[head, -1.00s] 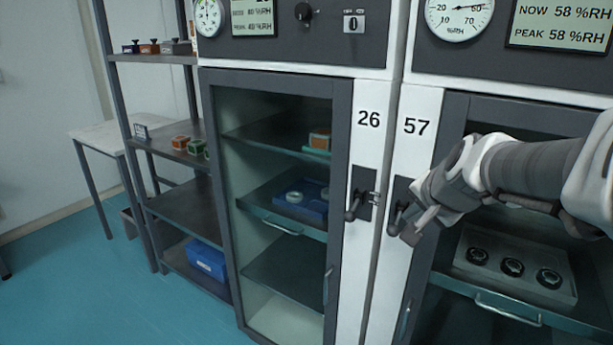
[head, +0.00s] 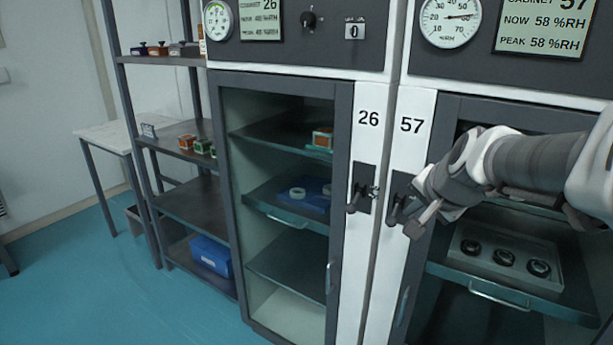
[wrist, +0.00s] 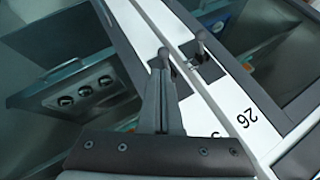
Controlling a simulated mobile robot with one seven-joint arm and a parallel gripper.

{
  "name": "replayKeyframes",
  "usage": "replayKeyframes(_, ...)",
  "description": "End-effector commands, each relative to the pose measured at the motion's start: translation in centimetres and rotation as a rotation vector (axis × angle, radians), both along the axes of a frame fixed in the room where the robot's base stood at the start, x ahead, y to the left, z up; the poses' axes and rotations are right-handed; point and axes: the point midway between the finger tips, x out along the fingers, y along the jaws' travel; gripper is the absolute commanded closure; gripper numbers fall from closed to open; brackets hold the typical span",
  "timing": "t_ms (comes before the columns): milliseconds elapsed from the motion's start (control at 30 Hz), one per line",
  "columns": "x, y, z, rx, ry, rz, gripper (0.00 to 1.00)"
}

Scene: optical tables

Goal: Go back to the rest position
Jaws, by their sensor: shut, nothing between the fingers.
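My gripper (head: 418,226) is in the head view at the right, in front of cabinet 57 (head: 413,118) near its door handle (head: 398,200). It is shut and empty. In the wrist view the gripper (wrist: 161,95) points towards the two cabinets' handles, with its tip close to one handle (wrist: 164,58); I cannot tell whether it touches. The other handle (wrist: 201,42) is a little to the right of it. The head view does not show the far side of my gripper.
Cabinet 26 (head: 367,120) stands to the left with its glass door closed. Behind the glass of cabinet 57 a tray (head: 505,262) holds three dark round parts. An open shelf rack (head: 185,205) and a white table (head: 105,135) stand further left.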

Motion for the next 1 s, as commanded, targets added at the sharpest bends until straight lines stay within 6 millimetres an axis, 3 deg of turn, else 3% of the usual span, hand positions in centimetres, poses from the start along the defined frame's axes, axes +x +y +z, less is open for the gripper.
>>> replayKeyframes(300,-0.1,0.0,0.1,-0.001,0.001,0.002,1.0)
replayKeyframes(433,-1.4,1.3,1.5,-0.033,0.015,0.06,1.0)
replayKeyframes(567,-5.3,4.2,4.1,-0.124,0.061,0.215,1.0)
replayKeyframes(700,-10.9,7.0,6.4,-0.263,0.128,0.425,1.0)
replayKeyframes(900,-17.5,8.5,7.5,-0.437,0.216,0.653,1.0)
replayKeyframes(1000,-19.3,8.6,7.6,-0.489,0.241,0.717,1.0)
